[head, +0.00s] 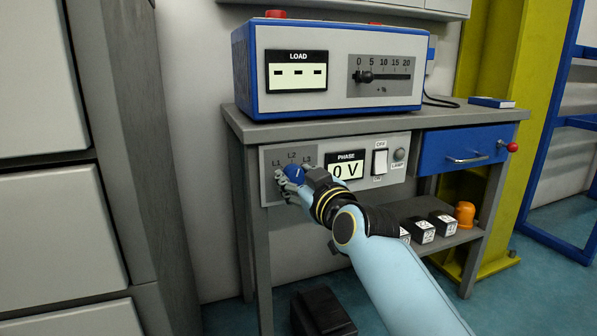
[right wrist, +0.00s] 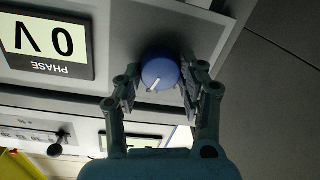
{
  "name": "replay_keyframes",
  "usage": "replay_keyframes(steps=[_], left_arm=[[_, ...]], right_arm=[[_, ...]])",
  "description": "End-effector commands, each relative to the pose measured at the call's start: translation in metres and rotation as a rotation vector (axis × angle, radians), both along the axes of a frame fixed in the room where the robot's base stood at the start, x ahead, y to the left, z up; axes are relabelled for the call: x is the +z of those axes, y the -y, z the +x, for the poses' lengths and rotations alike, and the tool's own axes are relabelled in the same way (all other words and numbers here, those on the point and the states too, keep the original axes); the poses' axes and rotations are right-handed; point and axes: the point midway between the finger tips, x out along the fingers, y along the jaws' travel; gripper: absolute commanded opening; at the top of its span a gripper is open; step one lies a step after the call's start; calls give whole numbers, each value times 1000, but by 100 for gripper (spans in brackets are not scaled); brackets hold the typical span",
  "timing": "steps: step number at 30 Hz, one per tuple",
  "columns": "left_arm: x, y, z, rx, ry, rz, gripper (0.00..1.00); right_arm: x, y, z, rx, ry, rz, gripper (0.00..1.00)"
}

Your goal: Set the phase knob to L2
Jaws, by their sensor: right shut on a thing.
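The blue phase knob (head: 296,174) sits on the grey panel under the labels L1, L2 and L3. My right gripper (head: 288,184) reaches it from the lower right and is shut on it. In the right wrist view, which is upside down, the knob (right wrist: 160,68) lies between the two fingers of my right gripper (right wrist: 160,84). Its white pointer mark slants to the lower left there. The labels do not show in that view, so I cannot tell exactly which one it points at. The phase display (head: 346,170) reads 0 V. My left gripper is out of view.
A rocker switch (head: 380,162) and a lamp (head: 399,154) are right of the display. The blue load box (head: 335,106) with a slider (head: 366,77) stands on the bench above. A blue drawer (head: 462,150) is at the right. Grey cabinets (head: 60,215) stand at the left.

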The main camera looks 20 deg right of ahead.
Motion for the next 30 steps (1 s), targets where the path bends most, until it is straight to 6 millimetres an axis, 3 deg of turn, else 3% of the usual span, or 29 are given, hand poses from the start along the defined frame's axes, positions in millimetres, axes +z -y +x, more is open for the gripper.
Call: replay_keyframes(steps=[13,30], left_arm=[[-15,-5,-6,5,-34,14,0],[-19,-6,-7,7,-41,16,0]], right_arm=[[2,-1,0,0,11,-260,8],[0,-1,0,0,13,-310,8]])
